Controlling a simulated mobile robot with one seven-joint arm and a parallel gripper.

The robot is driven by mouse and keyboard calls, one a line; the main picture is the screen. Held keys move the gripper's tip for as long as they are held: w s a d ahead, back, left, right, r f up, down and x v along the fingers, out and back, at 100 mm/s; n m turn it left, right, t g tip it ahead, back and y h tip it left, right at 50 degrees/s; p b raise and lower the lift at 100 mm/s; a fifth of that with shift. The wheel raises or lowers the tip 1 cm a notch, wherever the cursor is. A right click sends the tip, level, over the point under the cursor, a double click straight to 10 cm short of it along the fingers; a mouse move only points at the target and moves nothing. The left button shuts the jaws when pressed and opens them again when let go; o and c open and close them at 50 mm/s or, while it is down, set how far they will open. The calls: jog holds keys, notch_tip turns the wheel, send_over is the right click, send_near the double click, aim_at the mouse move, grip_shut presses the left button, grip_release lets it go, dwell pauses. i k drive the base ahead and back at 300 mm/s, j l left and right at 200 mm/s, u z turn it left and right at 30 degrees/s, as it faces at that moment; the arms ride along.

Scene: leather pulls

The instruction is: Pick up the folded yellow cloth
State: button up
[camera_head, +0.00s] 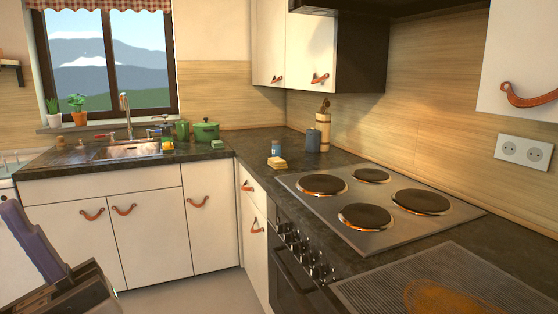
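The folded yellow cloth (277,163) is a small pale-yellow stack on the dark worktop. It lies just left of the hob's far left corner, in front of a small blue-and-white container (276,148). My gripper (48,262) appears only in part at the lower left, as a dark grey block with a purple-grey piece, cut off by the picture edge. It is far from the cloth and much nearer to the camera. Its fingertips cannot be made out clearly, so its opening is unclear. The cloth is in plain view, with nothing in front of it.
A hob (395,228) with several round plates lies right of the cloth. A blue-grey canister (313,140) and a utensil holder (323,130) stand behind it. A green pot (206,131) and a sink (135,150) are at the left. A ribbed board (440,285) lies at front right. The floor (195,293) is clear.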

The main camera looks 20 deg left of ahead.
aim_at(277, 163)
jog(key=i+j, duration=0.3)
jog(key=i+j+z, duration=0.1)
jog(key=i+j, duration=0.25)
jog(key=i+j+z, duration=0.1)
jog(key=i+j, duration=0.2)
jog(key=j, duration=0.15)
jog(key=i+j, duration=0.25)
jog(key=j, duration=0.2)
jog(key=i+j+z, duration=0.1)
jog(key=i+j, duration=0.45)
jog(key=j, duration=0.25)
jog(key=i+j+z, duration=0.1)
jog(key=i+j, duration=0.2)
jog(key=j, duration=0.15)
jog(key=i+j+z, duration=0.1)
jog(key=i+j, duration=0.15)
jog(key=j, duration=0.2)
